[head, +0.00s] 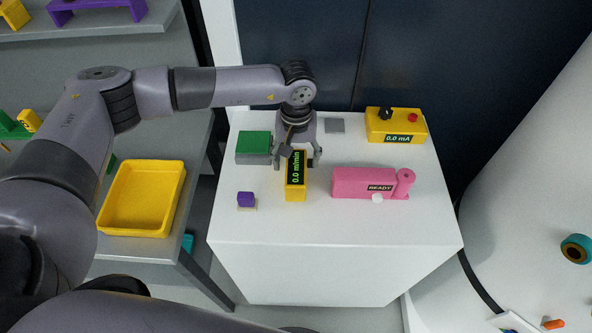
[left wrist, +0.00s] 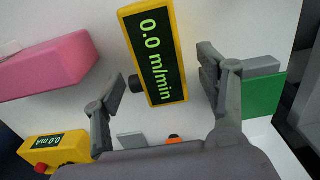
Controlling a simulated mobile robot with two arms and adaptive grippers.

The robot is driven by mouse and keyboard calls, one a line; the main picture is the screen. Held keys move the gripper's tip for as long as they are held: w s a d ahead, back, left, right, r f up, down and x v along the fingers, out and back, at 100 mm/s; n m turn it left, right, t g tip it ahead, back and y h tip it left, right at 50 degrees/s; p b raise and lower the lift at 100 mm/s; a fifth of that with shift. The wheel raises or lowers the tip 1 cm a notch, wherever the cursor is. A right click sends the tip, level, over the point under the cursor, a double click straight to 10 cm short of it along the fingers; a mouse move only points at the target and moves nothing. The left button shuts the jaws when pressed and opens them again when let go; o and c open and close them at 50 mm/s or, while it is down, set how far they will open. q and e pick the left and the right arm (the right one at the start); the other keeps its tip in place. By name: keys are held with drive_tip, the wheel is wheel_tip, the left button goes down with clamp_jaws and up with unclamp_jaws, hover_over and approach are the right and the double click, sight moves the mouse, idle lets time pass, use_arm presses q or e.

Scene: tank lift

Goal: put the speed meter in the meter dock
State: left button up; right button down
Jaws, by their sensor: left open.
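The speed meter (head: 296,185) is a yellow box with a dark display reading "0.0 m/min", on the white cabinet top. It also shows between my fingers in the left wrist view (left wrist: 152,55). My left gripper (head: 297,162) is open over the meter's far part, one finger on each side, with visible gaps in the left wrist view. A small flat grey square (head: 334,125) lies behind the gripper, also visible in the left wrist view (left wrist: 131,139). I cannot tell whether it is the meter dock. My right gripper is not in view.
A green-topped grey block (head: 253,146) stands close left of the gripper. A pink "READY" device (head: 362,182) is to the right, a yellow "0.0 mA" box (head: 396,125) behind it. A purple cube (head: 246,199) is front left. A yellow tray (head: 142,233) sits on the left shelf.

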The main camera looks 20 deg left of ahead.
sight(296, 166)
use_arm(q)
drive_tip(key=shift+s+f+p, duration=0.2)
drive_tip(key=shift+f+p, duration=0.35)
drive_tip(key=f+p, duration=0.1)
drive_tip(key=f, duration=0.2)
drive_tip(key=shift+s+d+f+p, duration=0.1)
drive_tip(key=shift+s+f+p, duration=0.1)
drive_tip(key=shift+f+p, duration=0.15)
drive_tip(key=shift+f, duration=0.35)
drive_tip(key=shift+c, duration=0.2)
drive_tip(key=c, duration=1.3)
drive_tip(key=shift+w+r, duration=0.1)
drive_tip(key=shift+c, duration=1.1)
